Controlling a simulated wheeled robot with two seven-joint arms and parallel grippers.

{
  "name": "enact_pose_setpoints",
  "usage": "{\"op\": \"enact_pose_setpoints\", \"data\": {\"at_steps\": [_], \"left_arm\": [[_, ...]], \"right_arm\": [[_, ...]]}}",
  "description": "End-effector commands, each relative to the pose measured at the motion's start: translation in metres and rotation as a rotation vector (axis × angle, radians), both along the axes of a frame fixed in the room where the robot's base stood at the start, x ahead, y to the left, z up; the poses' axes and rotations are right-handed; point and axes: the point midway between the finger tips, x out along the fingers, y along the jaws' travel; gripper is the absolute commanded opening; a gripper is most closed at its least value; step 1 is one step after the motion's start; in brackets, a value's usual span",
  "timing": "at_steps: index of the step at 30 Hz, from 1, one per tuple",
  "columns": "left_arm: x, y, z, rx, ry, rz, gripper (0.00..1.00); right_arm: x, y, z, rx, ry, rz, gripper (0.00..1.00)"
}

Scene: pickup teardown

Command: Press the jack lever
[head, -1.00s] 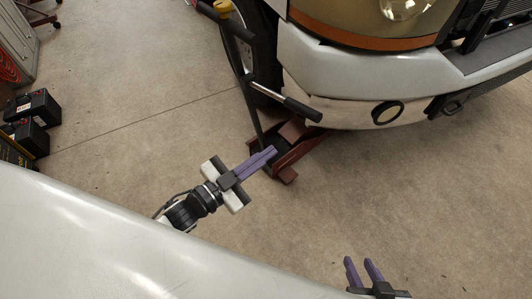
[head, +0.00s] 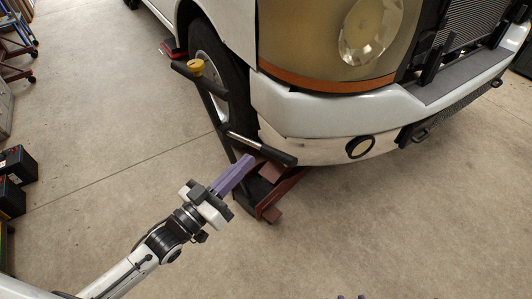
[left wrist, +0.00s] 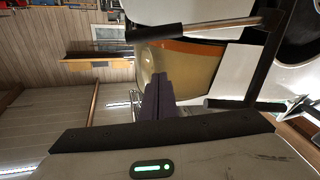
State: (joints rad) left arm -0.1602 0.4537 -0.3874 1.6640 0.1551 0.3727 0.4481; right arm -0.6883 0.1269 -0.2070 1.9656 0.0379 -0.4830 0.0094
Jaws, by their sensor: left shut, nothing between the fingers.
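A red floor jack (head: 290,186) stands on the floor at the truck's front bumper. Its long black handle (head: 213,105) rises to a crossbar with a yellow knob (head: 195,68). A shorter lever with a black grip (head: 276,153) sticks out to the right, lower on the handle. My left gripper (head: 247,160) is shut and empty; its purple fingertips appear close below this lever, but I cannot tell whether they touch it. In the left wrist view the shut fingers (left wrist: 158,93) point toward the truck, with black-gripped bars around them. Two tips of my right gripper (head: 351,297) show apart at the bottom edge.
The white truck's bumper (head: 315,125) and front wheel (head: 208,55) are close behind the jack. Black battery-like boxes (head: 14,170) stand at the left edge. The concrete floor is clear to the left and right of the jack.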

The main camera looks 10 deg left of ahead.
Motion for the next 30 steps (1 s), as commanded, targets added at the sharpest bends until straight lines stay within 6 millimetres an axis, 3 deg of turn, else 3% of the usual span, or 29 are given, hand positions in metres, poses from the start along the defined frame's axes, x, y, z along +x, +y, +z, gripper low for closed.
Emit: {"op": "enact_pose_setpoints", "data": {"at_steps": [5, 17, 22, 30], "left_arm": [[0.016, -0.008, 0.003, 0.0, -0.005, 0.0, 0.0], [0.089, -0.046, 0.015, 0.0, -0.004, 0.0, 0.0], [0.08, -0.048, -0.013, 0.002, 0.002, 0.0, 0.0], [0.076, -0.05, -0.025, 0.003, -0.001, 0.0, 0.0]], "right_arm": [[0.001, 0.0, 0.0, -0.001, -0.001, 0.0, 0.31], [0.003, 0.0, 0.001, -0.001, -0.007, 0.001, 0.31], [0.003, 0.0, -0.003, -0.003, -0.007, 0.004, 0.31], [0.003, 0.002, -0.003, -0.001, -0.007, 0.007, 0.31]]}}
